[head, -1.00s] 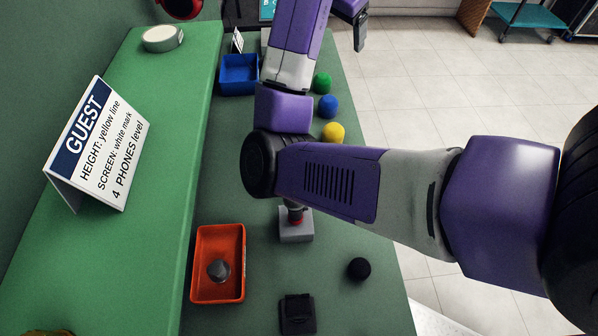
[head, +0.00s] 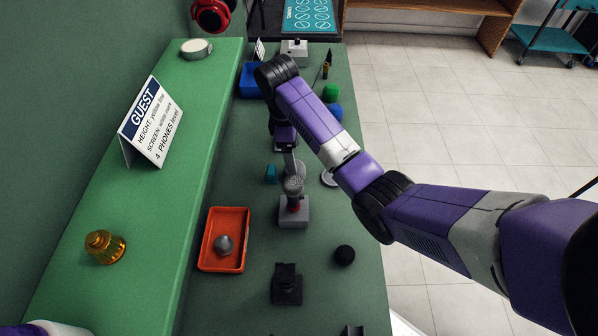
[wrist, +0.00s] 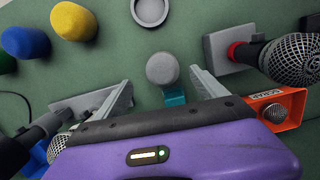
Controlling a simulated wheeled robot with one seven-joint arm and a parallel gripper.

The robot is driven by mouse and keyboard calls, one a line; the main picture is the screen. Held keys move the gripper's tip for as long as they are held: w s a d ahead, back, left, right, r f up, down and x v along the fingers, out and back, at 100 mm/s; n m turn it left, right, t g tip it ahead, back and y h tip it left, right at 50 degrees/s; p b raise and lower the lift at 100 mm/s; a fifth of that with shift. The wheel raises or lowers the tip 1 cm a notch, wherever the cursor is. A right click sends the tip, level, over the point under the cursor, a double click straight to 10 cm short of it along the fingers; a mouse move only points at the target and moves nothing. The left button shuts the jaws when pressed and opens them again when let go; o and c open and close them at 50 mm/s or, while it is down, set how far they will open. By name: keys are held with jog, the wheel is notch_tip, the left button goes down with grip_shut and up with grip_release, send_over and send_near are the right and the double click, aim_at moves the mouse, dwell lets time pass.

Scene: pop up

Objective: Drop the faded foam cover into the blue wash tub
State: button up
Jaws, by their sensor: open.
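The faded grey foam cover (wrist: 162,68) stands on the green counter in the wrist view, just ahead of and between my spread fingers. In the head view only part of the cover (head: 297,168) shows, behind a microphone and beside my gripper. My gripper (wrist: 162,80) is open, with nothing held between its fingers. In the head view it (head: 289,160) points down over the counter and is partly hidden by the arm. The blue wash tub (head: 249,82) sits at the far left of the counter, partly behind my arm. A blue edge of it (wrist: 37,160) shows at lower left in the wrist view.
A microphone in a grey stand (head: 294,212) stands close to the cover. A small teal block (head: 271,174) is beside it. An orange tray (head: 223,262) holds a grey mesh head.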

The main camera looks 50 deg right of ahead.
jog(key=shift+f+n, duration=0.2)
jog(key=shift+n, duration=0.1)
jog(key=f, duration=0.5)
jog(key=f+p, duration=0.1)
jog(key=f, duration=0.1)
jog(key=shift+s+f, duration=0.15)
jog(key=shift+s, duration=0.15)
jog(key=shift+c, duration=0.4)
jog(key=c, duration=1.3)
